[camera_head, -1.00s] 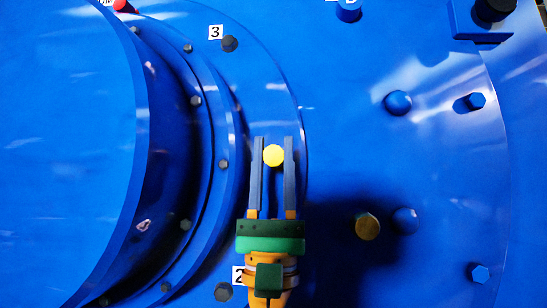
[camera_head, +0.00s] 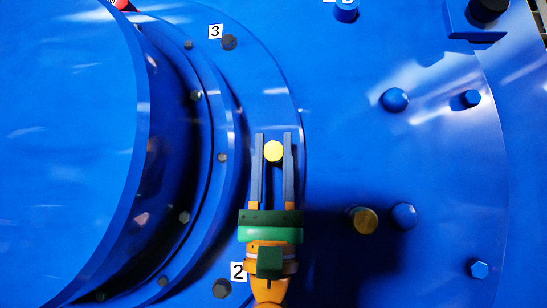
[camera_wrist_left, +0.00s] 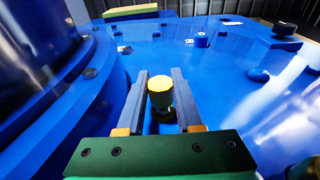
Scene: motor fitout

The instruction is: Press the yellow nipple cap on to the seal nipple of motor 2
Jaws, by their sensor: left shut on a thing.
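The yellow nipple cap (camera_head: 273,151) is a small round cap between the fingertips of my left gripper (camera_head: 273,148). The left gripper is shut on it, with one grey finger at each side. The cap also shows in the left wrist view (camera_wrist_left: 160,84), upright between the fingertips (camera_wrist_left: 163,82), with a narrower darker part under its top. The gripper is over the blue motor face (camera_head: 335,110). What lies directly below the cap is hidden, and I cannot make out the seal nipple or whether the cap touches it. My right gripper is not in view.
A label "2" (camera_head: 238,272) is beside a dark bolt (camera_head: 222,289) below the gripper, and a label "3" (camera_head: 215,31) is above. A brass round part (camera_head: 363,221) and a blue knob (camera_head: 404,216) stand to the right. A curved flange (camera_head: 225,130) rises at the left.

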